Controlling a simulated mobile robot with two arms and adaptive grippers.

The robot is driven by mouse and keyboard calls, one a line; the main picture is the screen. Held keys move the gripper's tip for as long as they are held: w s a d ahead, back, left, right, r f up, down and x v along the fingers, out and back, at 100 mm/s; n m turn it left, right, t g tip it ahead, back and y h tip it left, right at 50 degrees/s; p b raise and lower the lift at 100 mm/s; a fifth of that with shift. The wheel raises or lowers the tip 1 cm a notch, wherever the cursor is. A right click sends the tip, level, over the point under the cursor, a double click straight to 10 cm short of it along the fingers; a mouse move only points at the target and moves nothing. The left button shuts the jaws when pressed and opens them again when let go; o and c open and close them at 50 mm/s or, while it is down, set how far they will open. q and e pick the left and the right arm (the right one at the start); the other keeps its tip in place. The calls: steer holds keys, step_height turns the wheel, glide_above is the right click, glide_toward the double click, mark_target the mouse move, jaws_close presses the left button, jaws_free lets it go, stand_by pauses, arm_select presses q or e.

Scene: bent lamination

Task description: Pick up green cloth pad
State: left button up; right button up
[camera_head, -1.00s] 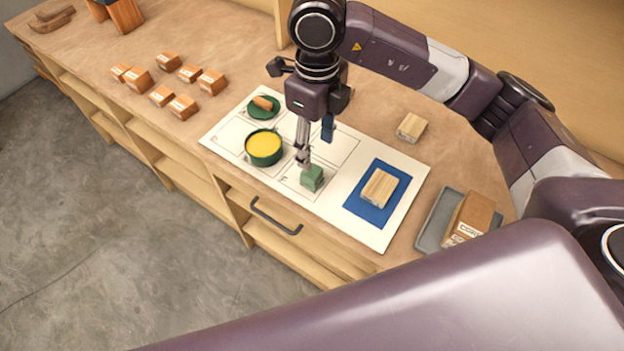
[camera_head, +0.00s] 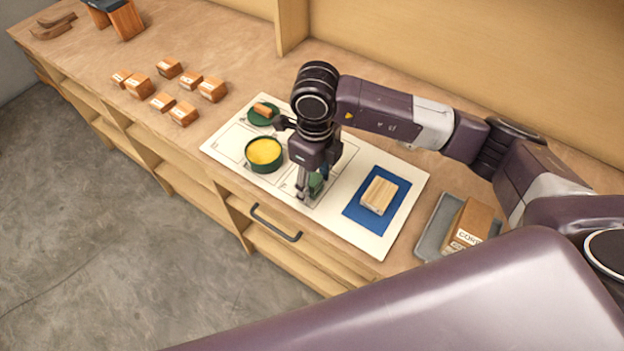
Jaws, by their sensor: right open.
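The green cloth pad (camera_head: 315,182) sits on the white board (camera_head: 378,241), in a marked section right of the yellow-filled green tin. It is partly hidden by my right gripper (camera_head: 305,196). The gripper points down with its fingers open at the pad's left side. I cannot tell whether a finger touches the pad. My left gripper is out of view.
On the board are the green tin (camera_head: 264,152), a green disc (camera_head: 262,118) with a small wooden roll, and a wooden block (camera_head: 379,194) on a blue sheet (camera_head: 359,215). A grey tray (camera_head: 432,236) with a box stands at right. Several wooden blocks (camera_head: 184,113) lie at left.

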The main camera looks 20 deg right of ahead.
mark_target(315, 180)
steer(key=c, duration=1.1)
steer(key=shift+w+r, duration=0.1)
steer(key=shift+r, duration=0.55)
steer(key=shift+r+b, duration=1.4)
steer(key=shift+r, duration=7.9)
steer(key=o, duration=0.3)
steer(key=c, duration=0.3)
